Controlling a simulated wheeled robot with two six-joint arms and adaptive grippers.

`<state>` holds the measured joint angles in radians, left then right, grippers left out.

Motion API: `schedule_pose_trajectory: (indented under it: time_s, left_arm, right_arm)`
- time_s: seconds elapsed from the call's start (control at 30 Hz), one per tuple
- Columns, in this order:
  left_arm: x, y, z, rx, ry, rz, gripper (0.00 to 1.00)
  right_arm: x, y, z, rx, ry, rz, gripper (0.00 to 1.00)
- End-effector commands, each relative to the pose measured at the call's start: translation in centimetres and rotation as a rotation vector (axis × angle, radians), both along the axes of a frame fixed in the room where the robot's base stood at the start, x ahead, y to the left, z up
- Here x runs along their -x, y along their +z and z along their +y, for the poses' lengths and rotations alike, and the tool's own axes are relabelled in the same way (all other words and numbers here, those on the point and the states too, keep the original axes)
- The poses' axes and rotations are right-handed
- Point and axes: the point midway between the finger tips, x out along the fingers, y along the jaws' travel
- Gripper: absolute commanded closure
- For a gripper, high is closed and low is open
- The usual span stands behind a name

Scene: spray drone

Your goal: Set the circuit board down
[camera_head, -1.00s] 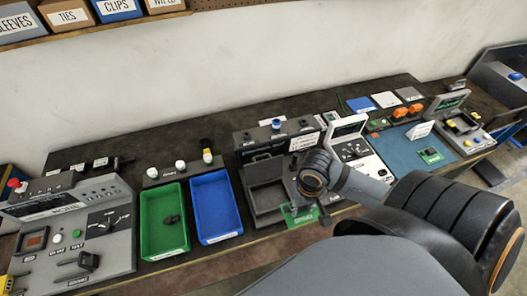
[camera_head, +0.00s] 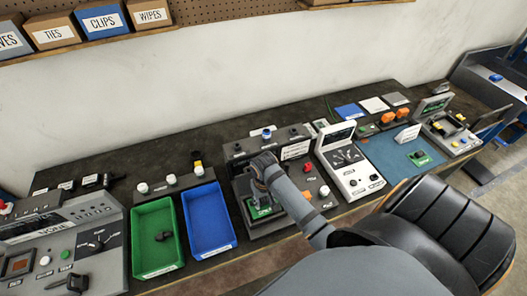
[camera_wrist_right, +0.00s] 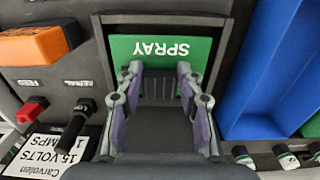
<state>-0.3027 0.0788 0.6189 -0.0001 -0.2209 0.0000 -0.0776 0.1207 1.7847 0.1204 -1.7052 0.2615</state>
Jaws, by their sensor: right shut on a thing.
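My right gripper (camera_head: 262,200) is shut on the green circuit board (camera_head: 262,212), over the recess of the grey fixture (camera_head: 242,222) in the middle of the bench. In the right wrist view the board (camera_wrist_right: 150,50), printed SPRAY, reaches beyond my two fingers (camera_wrist_right: 159,78) and lies within the fixture's dark-walled recess (camera_wrist_right: 222,45). I cannot tell whether the board touches the recess floor. My gripper and wrist hide part of the fixture in the head view. My left gripper is not in view.
A blue tray (camera_head: 235,236) and a green tray (camera_head: 179,255) stand left of the fixture. A white panel unit (camera_head: 352,183) stands close on its right. Another green board (camera_head: 420,158) lies on a blue mat (camera_head: 385,158). In the wrist view an orange block (camera_wrist_right: 35,45) sits beside the recess.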

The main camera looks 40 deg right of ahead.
Motion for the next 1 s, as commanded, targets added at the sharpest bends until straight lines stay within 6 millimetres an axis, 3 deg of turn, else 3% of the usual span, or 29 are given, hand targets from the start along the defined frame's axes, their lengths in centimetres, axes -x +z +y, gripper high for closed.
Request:
schedule_pose_trajectory:
  time_s: [0.3, 0.57, 0.6, 0.7, 0.77, 1.0]
  left_arm:
    - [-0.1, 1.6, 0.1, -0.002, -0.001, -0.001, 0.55]
    - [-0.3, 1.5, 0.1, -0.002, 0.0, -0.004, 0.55]
    - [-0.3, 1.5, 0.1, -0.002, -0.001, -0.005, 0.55]
    - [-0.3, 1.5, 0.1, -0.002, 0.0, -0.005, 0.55]
    - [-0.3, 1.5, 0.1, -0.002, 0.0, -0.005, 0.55]
    - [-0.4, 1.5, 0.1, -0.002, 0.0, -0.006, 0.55]
  right_arm:
    - [-0.4, -3.3, 0.1, 0.0, 0.001, -0.001, 0.96]
    - [-0.3, -3.6, 0.1, -0.001, 0.0, 0.0, 0.96]
    - [-0.3, -3.7, 0.1, 0.0, 0.0, 0.0, 0.62]
    - [-0.3, -3.6, 0.1, -0.001, 0.0, 0.0, 0.48]
    - [-0.3, -3.6, 0.1, -0.001, 0.0, 0.0, 0.4]
    - [-0.3, -3.6, 0.1, -0.001, 0.0, 0.0, 0.4]
